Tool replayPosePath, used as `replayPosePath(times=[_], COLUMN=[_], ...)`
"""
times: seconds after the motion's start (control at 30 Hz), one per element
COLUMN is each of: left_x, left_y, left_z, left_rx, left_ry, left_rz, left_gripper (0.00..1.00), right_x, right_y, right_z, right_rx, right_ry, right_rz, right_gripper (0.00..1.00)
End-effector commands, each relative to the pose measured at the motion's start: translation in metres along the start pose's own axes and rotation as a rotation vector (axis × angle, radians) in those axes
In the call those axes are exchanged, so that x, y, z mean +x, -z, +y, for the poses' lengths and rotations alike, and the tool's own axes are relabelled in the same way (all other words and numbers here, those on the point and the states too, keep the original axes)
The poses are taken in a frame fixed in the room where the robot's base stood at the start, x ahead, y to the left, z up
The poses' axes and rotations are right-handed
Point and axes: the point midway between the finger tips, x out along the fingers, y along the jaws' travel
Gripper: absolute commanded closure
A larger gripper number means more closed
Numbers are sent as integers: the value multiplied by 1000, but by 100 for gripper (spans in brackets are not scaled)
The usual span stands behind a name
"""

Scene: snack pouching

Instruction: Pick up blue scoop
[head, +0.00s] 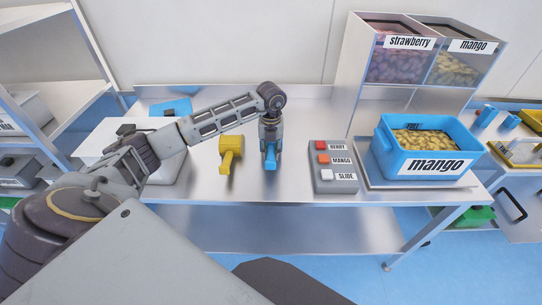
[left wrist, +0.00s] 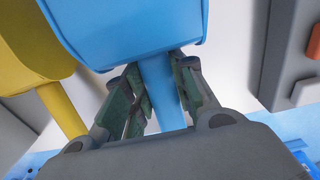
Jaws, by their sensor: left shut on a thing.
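The blue scoop (head: 270,158) is on the metal table in the head view, largely covered by my left gripper (head: 270,140) above it. In the left wrist view, the scoop's blue bowl (left wrist: 125,30) fills the top. Its handle (left wrist: 163,92) runs down between the fingers of my left gripper (left wrist: 160,100), which is shut on it. I cannot tell whether the scoop touches the table. My right gripper is not in view.
A yellow scoop (head: 229,153) lies close on the left. A grey button box (head: 334,170) stands to the right. Beyond it is a blue mango bin (head: 388,160). Strawberry (head: 396,60) and mango (head: 458,65) dispensers stand behind. The front table strip is clear.

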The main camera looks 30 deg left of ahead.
Motion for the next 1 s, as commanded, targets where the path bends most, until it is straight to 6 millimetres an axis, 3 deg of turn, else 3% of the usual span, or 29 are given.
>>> replayPosePath(times=[0.3,0.5,0.73,1.0], left_x=[-47,-66,-72,-72], left_y=[-1,0,0,0], left_z=[0,0,0,0], left_rx=[-1,0,0,0], left_ry=[1,1,1,1], left_rz=[-3,-1,-1,-1], left_gripper=[98,98,98,98], right_x=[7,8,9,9], right_y=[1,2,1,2], right_z=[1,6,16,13], right_rx=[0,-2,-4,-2], right_ry=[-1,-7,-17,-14], right_rz=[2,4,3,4], right_gripper=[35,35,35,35])
